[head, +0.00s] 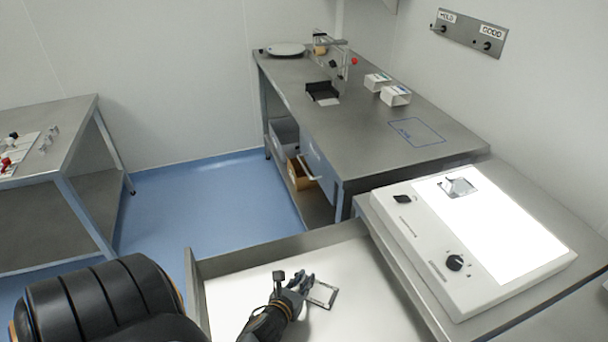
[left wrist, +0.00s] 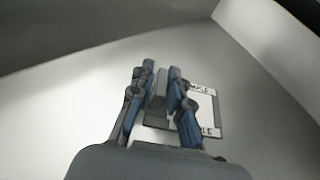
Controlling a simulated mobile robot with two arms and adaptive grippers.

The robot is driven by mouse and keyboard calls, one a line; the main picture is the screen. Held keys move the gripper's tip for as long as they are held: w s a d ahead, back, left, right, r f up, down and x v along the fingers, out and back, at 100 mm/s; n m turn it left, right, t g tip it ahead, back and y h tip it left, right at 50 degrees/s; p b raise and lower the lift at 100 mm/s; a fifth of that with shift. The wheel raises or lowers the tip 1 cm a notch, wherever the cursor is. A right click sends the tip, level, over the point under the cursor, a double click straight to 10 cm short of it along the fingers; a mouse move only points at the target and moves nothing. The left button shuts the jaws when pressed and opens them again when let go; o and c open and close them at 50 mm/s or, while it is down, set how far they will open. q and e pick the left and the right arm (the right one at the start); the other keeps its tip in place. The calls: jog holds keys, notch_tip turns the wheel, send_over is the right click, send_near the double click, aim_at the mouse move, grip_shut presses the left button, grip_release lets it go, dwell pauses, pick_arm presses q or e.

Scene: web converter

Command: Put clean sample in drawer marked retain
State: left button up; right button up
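My left gripper (head: 306,282) is low over a white-floored tray in the head view. Its two fingers are apart in the left wrist view (left wrist: 161,72). A flat sample card with a dark rim (head: 323,295) lies on the tray floor beside the fingertips. In the left wrist view the card (left wrist: 213,112) shows partly lettered, partly hidden behind the right finger; I cannot tell whether the fingers touch it. Another small clear sample (head: 458,187) lies on the lit panel. My right gripper is out of view.
The light box (head: 415,235) stands right of the tray (head: 225,300). The far steel bench (head: 370,150) holds a black holder (head: 321,91), white boxes (head: 396,95) and a round plate (head: 286,49). A side table (head: 75,115) stands left; blue floor between is clear.

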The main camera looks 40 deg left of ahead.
pick_arm(q)
jog(key=shift+o, duration=0.2)
jog(key=shift+r, duration=0.1)
jog(key=shift+r, duration=0.15)
jog(key=v, duration=1.1)
jog(key=shift+b, duration=0.4)
jog(key=shift+s+d+r, duration=0.1)
jog(key=shift+s+d, duration=0.1)
jog(key=shift+s, duration=0.25)
